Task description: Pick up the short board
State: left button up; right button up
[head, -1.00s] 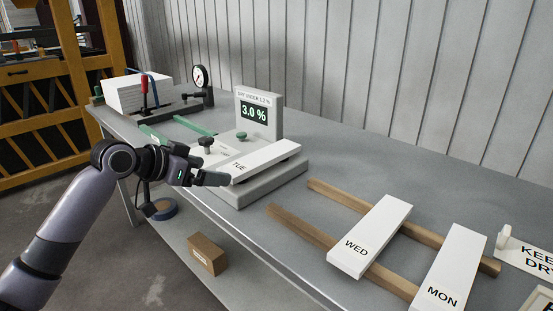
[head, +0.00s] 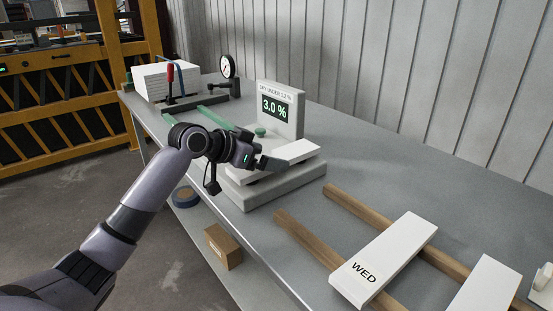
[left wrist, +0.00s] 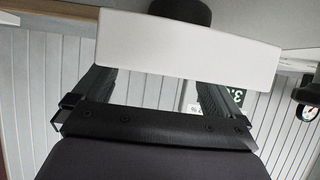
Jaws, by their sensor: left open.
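A white board (head: 292,154) lies on the grey meter stand; its near end and its label are hidden by my gripper. A second white board, marked WED (head: 388,262), and a third (head: 484,288), cut off by the lower edge, lie across wooden rails. By eye I cannot be sure which is shortest. My left gripper (head: 271,163) is open at the near end of the board on the stand. In the left wrist view a white board (left wrist: 190,48) spans the space at the fingertips (left wrist: 155,85); contact cannot be told. My right gripper is not in view.
The meter stand (head: 270,192) has a display reading 3.0 % and a green knob (head: 260,132). Wooden rails (head: 300,236) lie on the grey bench. A gauge (head: 228,68) and a white stack (head: 165,82) stand at the back left. Bench behind the boards is clear.

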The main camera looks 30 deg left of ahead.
pick_arm(q)
jog(key=shift+x, duration=0.75)
jog(key=shift+c, duration=0.3)
jog(key=c, duration=1.3)
jog(key=shift+r, duration=0.1)
notch_tip(320, 180, up, 20)
jog(key=shift+p, duration=1.15)
